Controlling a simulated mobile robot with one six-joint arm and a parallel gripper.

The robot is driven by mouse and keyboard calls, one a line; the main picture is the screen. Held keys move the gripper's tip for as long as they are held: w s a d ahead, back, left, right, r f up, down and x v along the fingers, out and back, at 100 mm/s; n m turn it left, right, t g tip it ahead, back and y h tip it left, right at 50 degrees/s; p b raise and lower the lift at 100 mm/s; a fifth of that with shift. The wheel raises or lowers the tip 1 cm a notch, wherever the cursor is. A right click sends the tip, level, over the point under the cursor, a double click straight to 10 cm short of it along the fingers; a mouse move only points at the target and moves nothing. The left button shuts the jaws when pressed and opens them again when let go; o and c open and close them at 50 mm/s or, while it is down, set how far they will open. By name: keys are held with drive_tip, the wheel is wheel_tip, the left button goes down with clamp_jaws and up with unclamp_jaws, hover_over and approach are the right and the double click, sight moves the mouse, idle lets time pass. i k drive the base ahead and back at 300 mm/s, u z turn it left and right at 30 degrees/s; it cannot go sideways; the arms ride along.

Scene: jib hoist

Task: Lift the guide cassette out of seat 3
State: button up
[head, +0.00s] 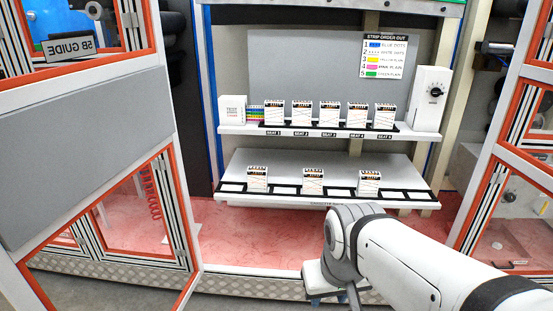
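Several white guide cassettes with orange-and-black markings stand in a row on the upper shelf (228,129), above small seat labels. The middle one, the guide cassette in seat 3 (329,113), stands upright in the black rail, with a cassette on each side of it. The seat labels are small and hard to read. My arm reaches in from the lower right. My gripper (345,295) is low at the bottom of the picture, below and well away from both shelves. The wrist hides part of it, so its fingers cannot be made out.
A lower shelf (300,158) holds three more cassettes in a black rack with empty places between them. A white dial box (431,98) stands at the upper shelf's right end, a white box (232,111) at its left. Orange-framed doors (180,215) flank the opening.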

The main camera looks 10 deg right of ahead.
sight(329, 112)
drive_tip(key=u, duration=0.05)
drive_tip(key=i, duration=0.95)
drive_tip(key=z, duration=0.5)
